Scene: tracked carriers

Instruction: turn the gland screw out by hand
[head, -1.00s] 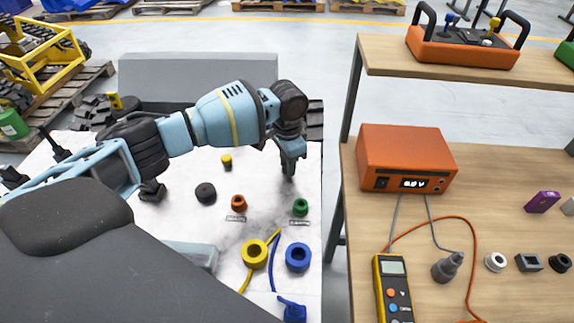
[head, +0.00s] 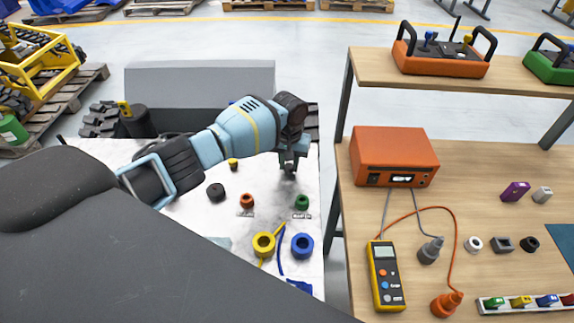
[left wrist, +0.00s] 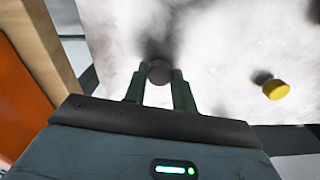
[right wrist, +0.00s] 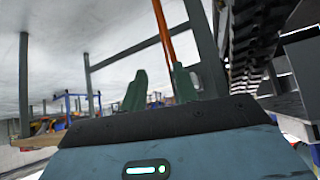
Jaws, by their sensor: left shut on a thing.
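My left gripper (head: 288,171) points down over the right part of the white panel (head: 190,160). In the left wrist view its two fingers (left wrist: 160,80) are closed on either side of a dark round head, the gland screw (left wrist: 159,70). The fingers hide most of the screw, and I cannot tell how far it stands out of the panel. My right gripper (right wrist: 162,82) shows only in the right wrist view. Its fingers are apart with nothing held between them.
Yellow (head: 233,164), black (head: 215,192), orange (head: 247,201) and green (head: 302,202) fittings stand on the panel. Yellow (head: 263,245) and blue (head: 302,246) rings with cables lie nearer. A wooden bench (head: 460,215) with an orange box (head: 393,157) and meter (head: 386,275) stands right.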

